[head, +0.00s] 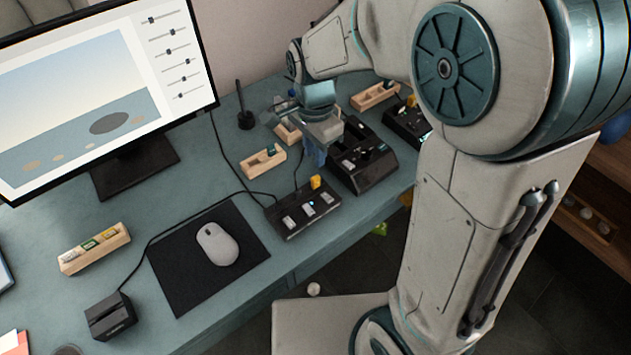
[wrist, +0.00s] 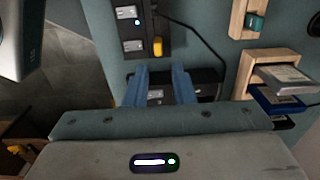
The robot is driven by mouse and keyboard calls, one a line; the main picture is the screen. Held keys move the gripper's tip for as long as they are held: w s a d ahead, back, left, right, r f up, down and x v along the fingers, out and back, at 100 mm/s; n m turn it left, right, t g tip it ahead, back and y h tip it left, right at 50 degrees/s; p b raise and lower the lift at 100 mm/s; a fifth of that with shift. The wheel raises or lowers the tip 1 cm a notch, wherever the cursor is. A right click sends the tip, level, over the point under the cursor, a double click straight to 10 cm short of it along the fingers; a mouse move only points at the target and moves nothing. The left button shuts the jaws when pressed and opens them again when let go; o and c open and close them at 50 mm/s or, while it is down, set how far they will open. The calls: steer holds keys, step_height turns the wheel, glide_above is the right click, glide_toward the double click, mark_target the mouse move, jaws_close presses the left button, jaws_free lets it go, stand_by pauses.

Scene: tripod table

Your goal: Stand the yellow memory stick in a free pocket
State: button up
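The yellow memory stick (head: 315,182) stands up at the far edge of a black hub with several light slots. It also shows in the wrist view (wrist: 157,46), ahead of my fingertips. My gripper (head: 316,155) is over the desk, behind and above the stick, with its blue fingers pointing down. In the wrist view the fingers (wrist: 166,68) are apart with nothing between them. A wooden pocket block (head: 262,162) beside the hub holds a teal stick at one end. Another wooden block (wrist: 250,62) holds silver and blue sticks. Which pockets are free is hard to see.
The black hub (head: 302,212) trails a cable. A larger black device (head: 362,165) stands right of my gripper. A wooden block with several cards (head: 95,248), a mouse (head: 217,243) and a monitor (head: 110,80) are to the left. The desk's front edge runs close by the hub.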

mark_target(315, 177)
step_height(315, 177, down, 9)
steer(key=shift+s+f+b, duration=0.1)
steer(key=shift+b, duration=0.3)
jaws_close()
